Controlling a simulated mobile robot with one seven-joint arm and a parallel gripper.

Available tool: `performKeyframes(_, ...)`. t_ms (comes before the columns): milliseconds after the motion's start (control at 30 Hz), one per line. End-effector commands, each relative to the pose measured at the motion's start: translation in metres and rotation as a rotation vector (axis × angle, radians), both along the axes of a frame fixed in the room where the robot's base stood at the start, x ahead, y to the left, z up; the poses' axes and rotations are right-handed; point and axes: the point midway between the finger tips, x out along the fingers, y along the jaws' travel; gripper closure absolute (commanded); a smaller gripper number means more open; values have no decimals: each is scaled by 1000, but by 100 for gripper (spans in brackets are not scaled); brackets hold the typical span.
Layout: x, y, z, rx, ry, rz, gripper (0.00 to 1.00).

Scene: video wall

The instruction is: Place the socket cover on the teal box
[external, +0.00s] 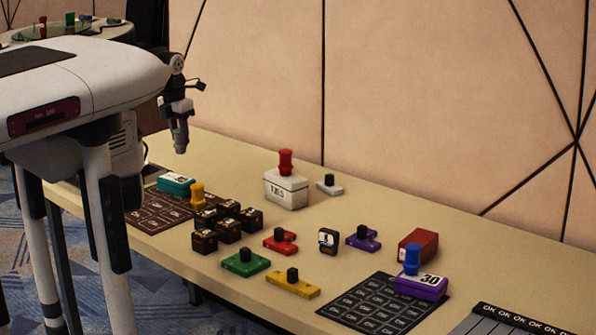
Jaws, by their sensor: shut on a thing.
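The teal box (175,184) sits on a dark brown printed mat (150,213) at the left of the table, and its top looks bare. My gripper (180,148) points down above and slightly behind the teal box in the picture, clear of the table. Its fingers are together on something too small and dark to make out. I cannot tell for sure which thing is the socket cover. A yellow knobbed piece (197,196) stands just right of the teal box, partly hidden by black cubes (227,229).
A white box (286,190) bears a red knobbed piece; a purple box (420,286) bears a blue one. The wall (430,110) rises behind the table.

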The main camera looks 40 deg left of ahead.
Motion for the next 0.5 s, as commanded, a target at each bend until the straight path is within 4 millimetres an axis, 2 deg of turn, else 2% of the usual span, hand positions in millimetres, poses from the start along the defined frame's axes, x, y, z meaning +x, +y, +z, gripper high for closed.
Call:
performKeyframes(100,0,-1,-23,-2,1,0,89)
performKeyframes(367,0,0,-44,-1,1,1,89)
performKeyframes(500,0,0,-64,-2,2,1,89)
